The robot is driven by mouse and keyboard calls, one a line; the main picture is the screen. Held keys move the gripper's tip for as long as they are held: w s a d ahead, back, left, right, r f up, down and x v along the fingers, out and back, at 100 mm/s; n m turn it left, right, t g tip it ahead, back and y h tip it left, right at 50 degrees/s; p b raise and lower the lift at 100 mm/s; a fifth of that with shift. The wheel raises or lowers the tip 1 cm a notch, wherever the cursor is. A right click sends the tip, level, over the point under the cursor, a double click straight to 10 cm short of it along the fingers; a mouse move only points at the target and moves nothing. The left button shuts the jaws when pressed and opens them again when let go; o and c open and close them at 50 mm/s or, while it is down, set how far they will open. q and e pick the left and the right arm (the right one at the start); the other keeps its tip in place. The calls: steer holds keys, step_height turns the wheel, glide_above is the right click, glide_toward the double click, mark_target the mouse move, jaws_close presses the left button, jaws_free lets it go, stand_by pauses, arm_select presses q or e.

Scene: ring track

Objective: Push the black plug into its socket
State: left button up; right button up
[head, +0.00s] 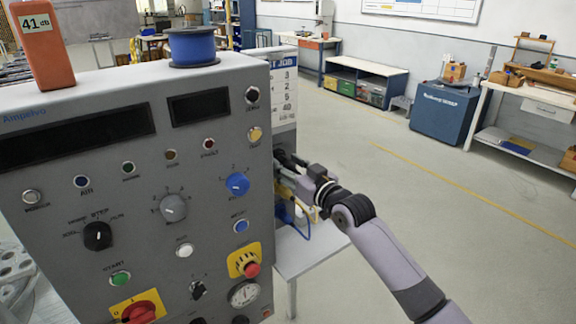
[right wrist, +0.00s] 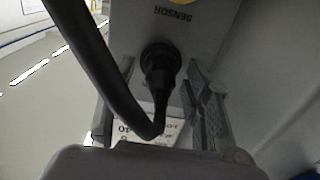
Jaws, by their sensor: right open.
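The black plug (right wrist: 160,62) is in the right wrist view, at the socket under the upside-down word SENSOR on a grey panel face (right wrist: 200,28). The socket is hidden behind the plug, and I cannot tell how deep the plug sits. A thick black cable (right wrist: 95,60) loops from the plug up to the left. My right gripper (right wrist: 158,82) is open, with one finger on each side of the plug and visible gaps to it. In the head view my right gripper (head: 290,172) is at the right side of the grey console (head: 130,190), partly hidden by it. My left gripper is not in view.
A blue spool (head: 192,47) and an orange device (head: 42,45) stand on top of the console. A small grey table (head: 305,257) with blue and yellow cables is beneath my right gripper. The floor to the right is open, with benches along the wall.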

steer(key=v, duration=1.2)
steer(key=w+d+f+m+g+h, duration=0.1)
steer(key=d+f+m+h, duration=0.2)
steer(key=f, duration=0.9)
steer(key=w+d+f+m+g+h, duration=0.15)
steer(key=d+f, duration=0.35)
steer(key=f, duration=0.7)
steer(key=s+d+f+g+h, duration=0.1)
steer(key=s+d+f+h, duration=0.15)
steer(key=s+f, duration=0.65)
steer(key=s+d+f+g+h, duration=0.1)
steer(key=s+d+f+g, duration=0.15)
steer(key=f, duration=1.15)
steer(key=s+d+f+g+h, duration=0.2)
steer(key=s+d+f+g, duration=0.15)
steer(key=s+f, duration=1.45)
steer(key=s+f+g, duration=0.2)
steer(key=s+f, duration=0.1)
steer(key=s, duration=1.1)
steer(key=s+d+f+g, duration=0.1)
steer(key=s+f+g, duration=0.1)
steer(key=s, duration=1.2)
steer(key=shift+f+h, duration=0.3)
steer(key=shift+f, duration=0.25)
